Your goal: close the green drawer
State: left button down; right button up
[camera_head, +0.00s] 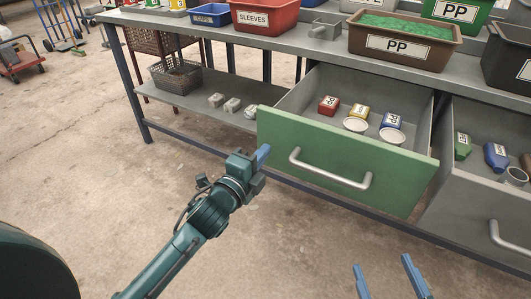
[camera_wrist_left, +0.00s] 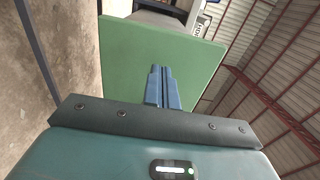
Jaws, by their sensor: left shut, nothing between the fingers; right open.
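The green drawer (camera_head: 345,165) is pulled out from under the workbench, with a silver bar handle (camera_head: 330,170) across its front. Inside it lie a red, a yellow and a blue labelled container and two white round lids. My left gripper (camera_head: 264,153) is shut and empty at the left part of the green front; I cannot tell whether it touches. In the left wrist view its blue fingers (camera_wrist_left: 162,75) are together and point at the green panel (camera_wrist_left: 155,60). My right gripper (camera_head: 386,272) is open and empty at the bottom edge, below and right of the handle.
A grey drawer (camera_head: 470,215) to the right is also open, with several items inside. Bins, including a brown PP bin (camera_head: 400,55) and a red SLEEVES bin (camera_head: 265,28), stand on the bench top. The floor (camera_head: 110,180) in front is clear.

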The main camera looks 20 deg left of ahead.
pick_arm(q)
jog(key=shift+x, duration=0.9)
jog(key=shift+w, duration=0.1)
pick_arm(e)
jog(key=shift+a, duration=0.1)
